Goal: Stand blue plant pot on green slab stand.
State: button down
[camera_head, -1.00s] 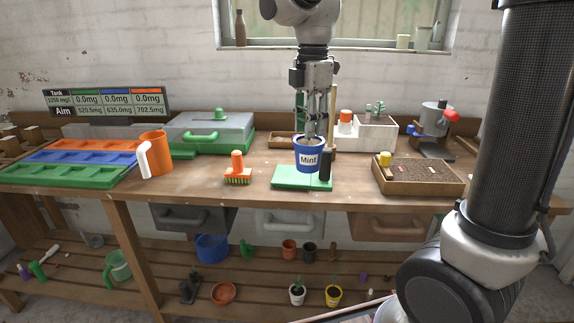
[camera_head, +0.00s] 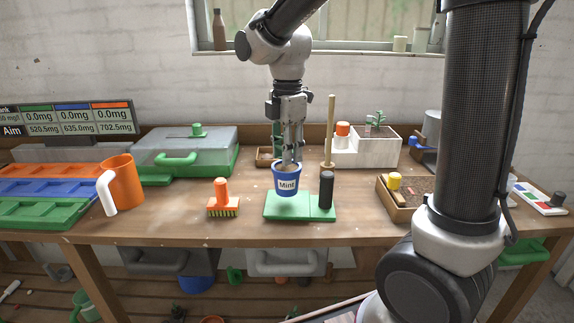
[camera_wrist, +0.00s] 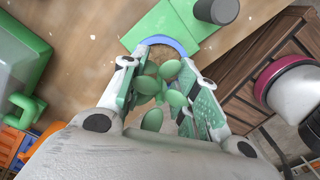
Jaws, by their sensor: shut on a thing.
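The blue plant pot (camera_head: 287,185), labelled "Mint", is upright over the left part of the green slab stand (camera_head: 272,213). I cannot tell whether its base touches the slab or hangs just above it. My gripper (camera_head: 291,160) comes down from above and is shut on the pot at its top. In the wrist view the fingers (camera_wrist: 165,95) flank green leaves, with the pot's blue rim (camera_wrist: 168,41) beyond them and the slab (camera_wrist: 145,27) behind. The pot's base is hidden there. A dark upright cylinder (camera_head: 326,190) stands on the slab's right part.
An orange brush (camera_head: 222,198) and an orange mug (camera_head: 122,182) stand left of the slab. A soil tray (camera_head: 400,212) is to the right. A wooden stick (camera_head: 330,130) and a white planter box (camera_head: 365,152) stand behind. Bare bench shows between brush and slab.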

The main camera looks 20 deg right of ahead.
jog(key=shift+f, duration=1.7)
jog(key=shift+f, duration=0.1)
jog(key=c, duration=1.1)
grip_release()
notch_tip(320, 180, up, 12)
jog(key=shift+r, duration=0.15)
jog(key=s+d+f+m+t, duration=0.1)
jog(key=s+d+m, duration=0.4)
jog(key=s+m, duration=0.1)
jog(key=s+d+f+m+t, duration=0.1)
jog(key=s+d+m+t, duration=0.1)
jog(key=s+d+m, duration=0.3)
jog(key=s+d+f+m+t, duration=0.1)
jog(key=s+d+f+m, duration=0.1)
jog(key=s+d+m, duration=0.3)
jog(key=shift+s+f+m, duration=0.1)
jog(key=shift+s+m, duration=1.45)
jog(key=shift+m, duration=0.65)
